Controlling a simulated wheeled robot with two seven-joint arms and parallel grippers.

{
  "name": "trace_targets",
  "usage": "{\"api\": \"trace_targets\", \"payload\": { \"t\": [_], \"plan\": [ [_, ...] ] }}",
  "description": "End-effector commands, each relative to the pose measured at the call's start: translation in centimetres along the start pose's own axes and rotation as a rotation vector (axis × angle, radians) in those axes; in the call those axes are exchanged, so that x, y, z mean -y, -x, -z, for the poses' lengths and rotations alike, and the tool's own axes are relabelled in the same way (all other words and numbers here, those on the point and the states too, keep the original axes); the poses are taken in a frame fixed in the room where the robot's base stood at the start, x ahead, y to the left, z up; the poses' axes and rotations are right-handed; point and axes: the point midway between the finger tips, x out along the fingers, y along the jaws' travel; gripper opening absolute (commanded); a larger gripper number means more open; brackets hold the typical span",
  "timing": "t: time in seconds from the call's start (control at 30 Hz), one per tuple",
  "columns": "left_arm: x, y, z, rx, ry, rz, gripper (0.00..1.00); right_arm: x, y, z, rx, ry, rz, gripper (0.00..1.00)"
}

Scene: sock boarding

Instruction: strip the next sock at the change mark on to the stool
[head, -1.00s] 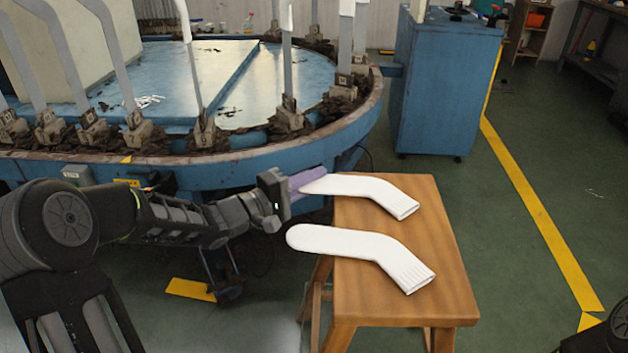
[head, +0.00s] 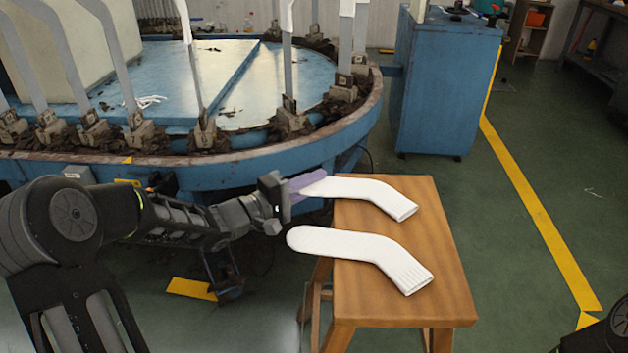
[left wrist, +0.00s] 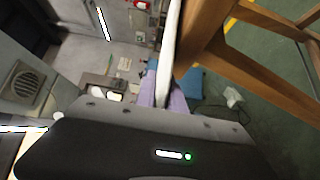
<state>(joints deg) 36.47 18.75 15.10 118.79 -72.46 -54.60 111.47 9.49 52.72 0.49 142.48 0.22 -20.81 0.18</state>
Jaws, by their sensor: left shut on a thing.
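Two white socks lie on the wooden stool (head: 445,255) in the head view. The far sock (head: 375,190) has its toe over the stool's left edge, at my left gripper (head: 318,184). The gripper's purple fingers are shut on that toe; the sock also shows in the left wrist view (left wrist: 169,45), leading away from the fingers (left wrist: 162,95). The near sock (head: 365,250) lies apart from the gripper. Boards stand around the blue carousel (head: 265,165); a few show white sock fabric (head: 286,15) at the top edge. My right gripper is out of view.
A small yellow mark (head: 127,160) is on the carousel rim. A blue cabinet (head: 445,90) stands behind the stool. Green floor with a yellow line (head: 540,215) is open to the right. Dark parts of my other arm show at bottom right.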

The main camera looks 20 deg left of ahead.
Motion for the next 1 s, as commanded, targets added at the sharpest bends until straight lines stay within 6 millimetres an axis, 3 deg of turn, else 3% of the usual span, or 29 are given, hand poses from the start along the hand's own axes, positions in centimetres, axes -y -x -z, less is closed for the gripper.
{"api": "trace_targets", "payload": {
  "t": [0.1,0.13,0.43,0.77,1.0],
  "plan": [
    [0.0,0.0,0.0,0.001,0.000,0.000,0.00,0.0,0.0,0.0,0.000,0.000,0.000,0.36],
    [0.0,0.0,0.0,0.001,0.000,0.000,0.15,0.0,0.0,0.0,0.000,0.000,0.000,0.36],
    [0.0,0.0,0.0,0.001,0.000,0.000,0.39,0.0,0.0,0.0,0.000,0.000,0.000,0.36],
    [0.0,0.0,0.0,0.000,0.000,0.000,0.39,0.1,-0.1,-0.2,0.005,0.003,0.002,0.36],
    [-0.3,3.0,0.1,-0.003,0.001,0.002,0.39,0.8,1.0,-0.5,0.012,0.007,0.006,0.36]
  ]
}}
